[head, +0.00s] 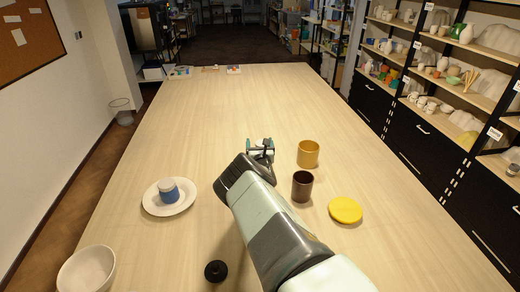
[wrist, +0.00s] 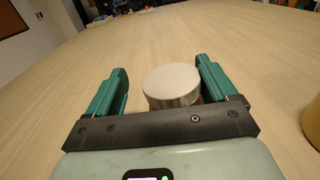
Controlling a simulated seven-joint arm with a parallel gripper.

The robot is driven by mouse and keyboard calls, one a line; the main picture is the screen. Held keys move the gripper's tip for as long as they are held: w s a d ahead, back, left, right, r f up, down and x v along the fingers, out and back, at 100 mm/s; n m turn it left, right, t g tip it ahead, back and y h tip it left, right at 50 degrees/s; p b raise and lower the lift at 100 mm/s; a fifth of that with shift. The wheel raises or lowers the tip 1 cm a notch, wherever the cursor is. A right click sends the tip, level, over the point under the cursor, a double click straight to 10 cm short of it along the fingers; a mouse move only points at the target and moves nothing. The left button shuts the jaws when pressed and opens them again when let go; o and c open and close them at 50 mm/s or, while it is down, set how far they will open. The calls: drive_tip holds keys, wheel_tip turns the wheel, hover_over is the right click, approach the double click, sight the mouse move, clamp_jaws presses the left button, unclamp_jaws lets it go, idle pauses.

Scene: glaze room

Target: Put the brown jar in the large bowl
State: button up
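A jar with a flat pale grey lid (wrist: 172,82) stands between the fingers of my gripper (wrist: 162,68) in the wrist view. It is nearer the right finger, with a clear gap to the left one. Only a sliver of its brownish body shows below the lid. In the head view my gripper (head: 260,147) is low over the middle of the table and mostly hides this jar. My gripper is open. A large white bowl (head: 87,270) stands at the table's front left; its visible inside is empty.
Right of my gripper are an ochre cup (head: 308,154), a dark brown cup (head: 302,187) and a yellow disc (head: 345,210). A blue and white cup (head: 169,190) is on a white plate (head: 151,208) at left. A small black object (head: 215,271) is in front. The far table is mostly clear.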

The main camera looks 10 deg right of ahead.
drive_tip(key=shift+s+a, duration=0.15)
drive_tip(key=shift+s, duration=1.35)
drive_tip(key=d+r+m+h, duration=0.6)
drive_tip(key=d+r, duration=0.1)
drive_tip(key=r, duration=0.5)
drive_tip(key=s+d+r+m+g+h, duration=0.4)
drive_tip(key=s+d+r+m+g, duration=0.3)
drive_tip(key=r+m, duration=0.25)
drive_tip(key=s+d+r+m+g+h, duration=0.4)
drive_tip(key=s+d+r+m, duration=0.4)
drive_tip(key=r, duration=0.3)
drive_tip(key=s+a+r+m+g+y, duration=0.1)
drive_tip(key=s+a+r+m+y, duration=0.1)
drive_tip(key=s, duration=0.7)
drive_tip(key=s+a+r+m+g+y, duration=0.1)
drive_tip(key=s+a+r+m+y, duration=0.2)
drive_tip(key=s, duration=0.6)
drive_tip(key=s+a+r+m+g+y, duration=0.1)
drive_tip(key=s+a+m+y, duration=0.4)
drive_tip(key=s, duration=0.5)
drive_tip(key=shift+a+r, duration=0.55)
drive_tip(key=shift+r, duration=0.1)
drive_tip(key=shift+o, duration=0.5)
drive_tip(key=s+a+m+t+y, duration=0.1)
drive_tip(key=s+a+y, duration=0.4)
drive_tip(key=s+a, duration=0.6)
drive_tip(key=shift+s+f+t, duration=0.2)
drive_tip(key=shift+s+t, duration=0.1)
drive_tip(key=shift+s, duration=0.4)
drive_tip(key=shift+m, duration=0.25)
